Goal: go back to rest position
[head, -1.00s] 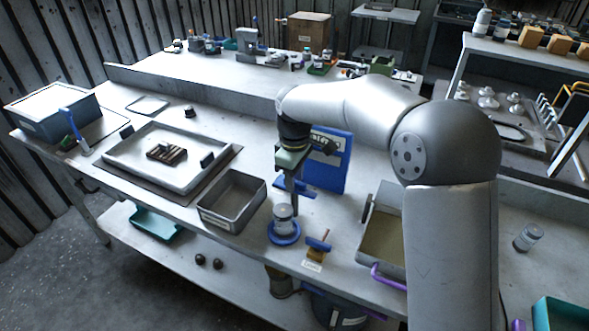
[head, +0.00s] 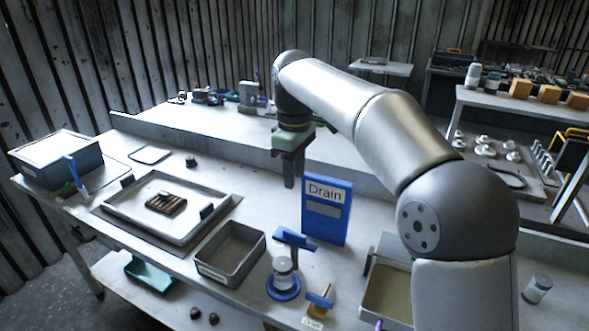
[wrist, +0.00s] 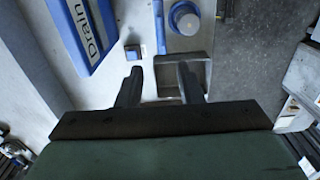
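My gripper (head: 291,172) hangs above the bench in the head view, fingers pointing down, clear of everything below it. In the wrist view its two dark fingers (wrist: 162,88) stand apart with nothing between them. Below it stands a jar (head: 283,270) on a round blue base (head: 284,289), with a blue-handled tool (head: 295,238) just behind and above it. The blue Drain sign (head: 325,212) stands upright to the right of the gripper.
A grey open bin (head: 230,270) stands left of the jar. A large tray (head: 128,199) holding a slotted brown block (head: 166,202) lies farther left. A tan-bottomed bin (head: 387,293) is at right, near my arm. The air above the bench is free.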

